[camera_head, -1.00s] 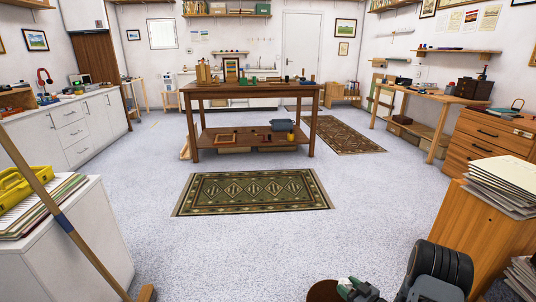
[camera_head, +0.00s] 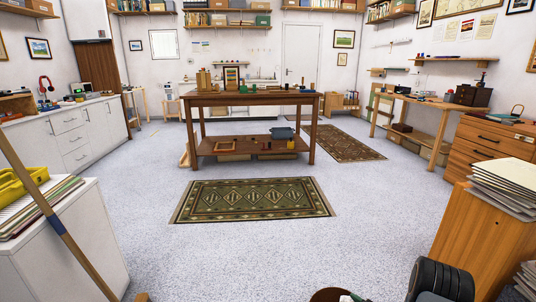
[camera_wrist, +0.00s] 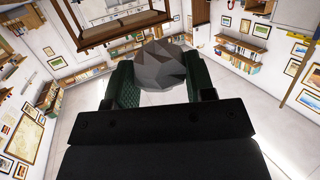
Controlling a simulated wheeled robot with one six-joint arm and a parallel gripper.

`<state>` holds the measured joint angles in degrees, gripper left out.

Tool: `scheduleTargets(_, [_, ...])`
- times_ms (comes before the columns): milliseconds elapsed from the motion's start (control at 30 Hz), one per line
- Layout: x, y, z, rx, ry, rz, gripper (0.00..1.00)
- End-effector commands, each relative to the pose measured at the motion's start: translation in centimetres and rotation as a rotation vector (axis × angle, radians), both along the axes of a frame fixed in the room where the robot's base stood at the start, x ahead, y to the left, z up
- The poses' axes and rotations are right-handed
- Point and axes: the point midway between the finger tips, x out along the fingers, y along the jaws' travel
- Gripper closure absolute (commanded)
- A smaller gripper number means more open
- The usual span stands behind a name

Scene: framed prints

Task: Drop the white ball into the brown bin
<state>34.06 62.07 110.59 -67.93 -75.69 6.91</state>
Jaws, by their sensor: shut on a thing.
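The white ball (camera_wrist: 160,65) shows in the wrist view as a grey, faceted lump in shade. My gripper (camera_wrist: 160,88) is shut on it, with a green finger on each side. In the head view, the brown bin (camera_head: 325,295) shows only as a sliver of round rim at the bottom edge. A small green and white bit of my gripper (camera_head: 350,298) shows at the right of that rim. Most of the bin and gripper are cut off there, so I cannot tell whether the ball is over the opening.
A wooden cabinet (camera_head: 478,245) with stacked papers stands at the right. A white cabinet (camera_head: 75,260) and a leaning broom (camera_head: 62,232) stand at the left. A patterned rug (camera_head: 253,200) lies ahead, before a wooden table (camera_head: 250,98). The floor between is clear.

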Motion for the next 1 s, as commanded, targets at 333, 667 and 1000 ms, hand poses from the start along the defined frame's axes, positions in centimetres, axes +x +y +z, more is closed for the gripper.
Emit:
scheduleTargets(333, [0.0,0.0,0.0,0.001,0.001,0.0,0.21])
scheduleTargets(667, [-0.5,-0.4,0.2,0.0,0.001,-0.001,0.21])
scheduleTargets(1000, [-5.7,-3.7,1.7,0.002,0.001,-0.007,0.21])
